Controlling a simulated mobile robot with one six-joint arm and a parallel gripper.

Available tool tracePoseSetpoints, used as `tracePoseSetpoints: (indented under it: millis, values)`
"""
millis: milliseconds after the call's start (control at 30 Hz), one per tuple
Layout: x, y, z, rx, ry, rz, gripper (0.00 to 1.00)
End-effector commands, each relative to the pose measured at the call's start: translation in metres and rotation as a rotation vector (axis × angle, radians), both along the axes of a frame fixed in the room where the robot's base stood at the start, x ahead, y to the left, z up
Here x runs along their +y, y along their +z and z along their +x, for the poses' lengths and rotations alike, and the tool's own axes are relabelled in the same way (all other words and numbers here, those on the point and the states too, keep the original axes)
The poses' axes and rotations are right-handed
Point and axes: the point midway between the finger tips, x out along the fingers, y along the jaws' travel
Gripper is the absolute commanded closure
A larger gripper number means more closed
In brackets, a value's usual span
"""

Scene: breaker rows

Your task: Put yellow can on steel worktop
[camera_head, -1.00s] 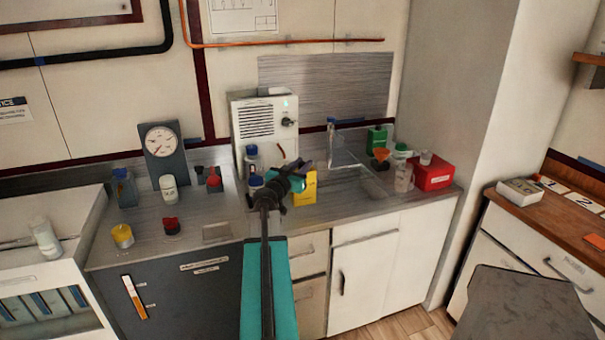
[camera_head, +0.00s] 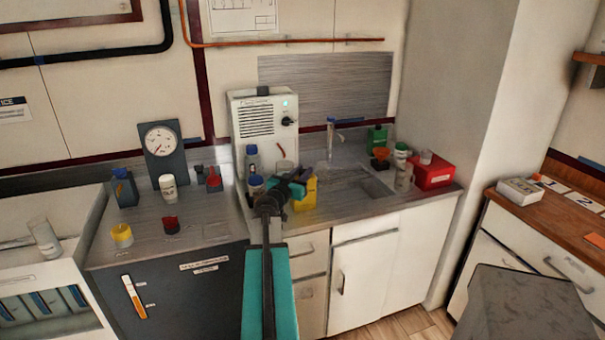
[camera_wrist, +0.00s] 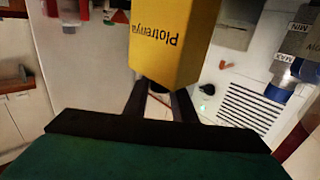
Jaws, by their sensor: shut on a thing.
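The yellow can (camera_head: 304,192) is a boxy yellow container with dark lettering. It shows in the head view in front of the sink's left side, partly hidden by my gripper. My gripper (camera_head: 300,178) is shut on it. In the wrist view the can (camera_wrist: 175,38) fills the top middle, its lettering upside down, with my gripper's fingers (camera_wrist: 160,100) reaching its lower end. The steel worktop (camera_head: 200,205) runs under and around it along the wall. I cannot tell whether the can's base touches the worktop.
A white unit (camera_head: 263,125) with a vent grille stands behind, with blue-capped bottles (camera_head: 252,160) in front of it. The sink (camera_head: 378,188) and a red box (camera_head: 432,172) are to the right. A yellow-topped jar (camera_head: 122,236) and a red-capped jar (camera_head: 171,225) stand left, with bare steel nearby.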

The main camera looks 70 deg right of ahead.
Motion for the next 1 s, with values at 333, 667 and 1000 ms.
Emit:
tracePoseSetpoints:
  millis: [333,667,1000]
  values:
    - [-0.0001,0.0006,0.0009,0.0,0.001,-0.002,1.0]
    - [0.0,-0.002,0.0008,-0.001,0.001,0.0,0.57]
    - [0.0028,0.0,0.001,0.0,0.001,0.0,0.57]
